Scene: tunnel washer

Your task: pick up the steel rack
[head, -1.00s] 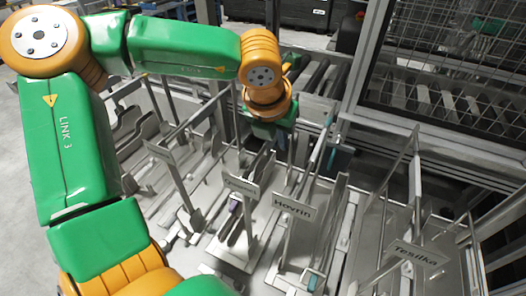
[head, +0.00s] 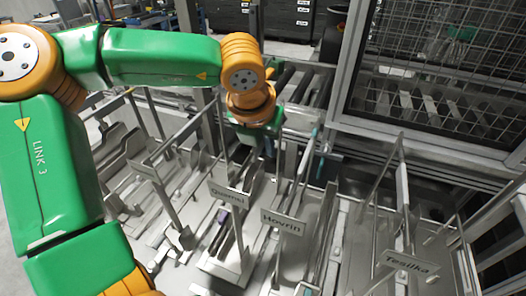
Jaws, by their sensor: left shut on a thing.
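Several grey steel racks with upright posts and rails stand side by side below me, and I cannot tell for sure where one ends and another begins. One carries the sign "Quansi" (head: 229,196), one "Hovrin" (head: 283,220) and one "Tesilka" (head: 405,264). My left gripper (head: 268,150) points down at the far side of the racks, behind the Quansi and Hovrin signs. It is shut on a thin metal part that seems to belong to the steel rack (head: 232,240); its fingertips are mostly hidden. My right gripper is not in view.
A mesh-fronted machine frame (head: 340,80) stands at the back right. A roller conveyor (head: 300,85) runs behind the gripper. Dark crates (head: 265,18) stand at the far back. The posts and rails leave little free room around the gripper.

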